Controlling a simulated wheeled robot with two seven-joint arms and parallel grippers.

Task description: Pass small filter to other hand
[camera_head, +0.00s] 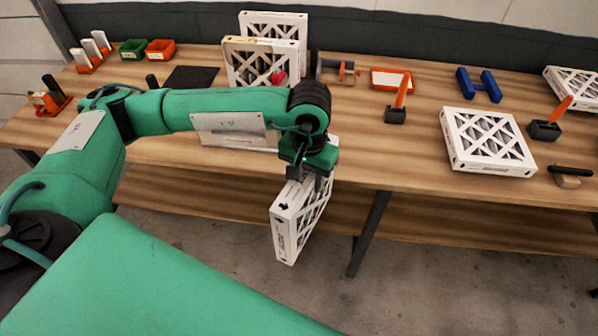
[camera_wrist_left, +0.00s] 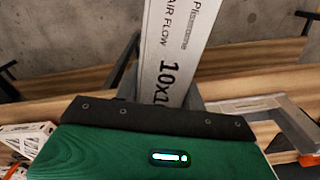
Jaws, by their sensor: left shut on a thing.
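My left gripper (camera_head: 309,172) is shut on a small white boxed filter (camera_head: 299,216) with a lattice face. The filter hangs below the gripper, in front of the workbench edge and above the floor. In the left wrist view, the held filter (camera_wrist_left: 178,50) shows its narrow printed side with "AIR FLOW" and "10x1" lettering, running up from between the dark fingers. The fingertips are partly hidden by the gripper body. My right gripper shows in neither view.
The wooden workbench (camera_head: 370,130) bears white filters standing at the back (camera_head: 262,62), a filter lying flat at right (camera_head: 487,141), green (camera_head: 134,49) and orange (camera_head: 160,50) bins, and orange-handled tools (camera_head: 398,106). Open space lies in front of the bench.

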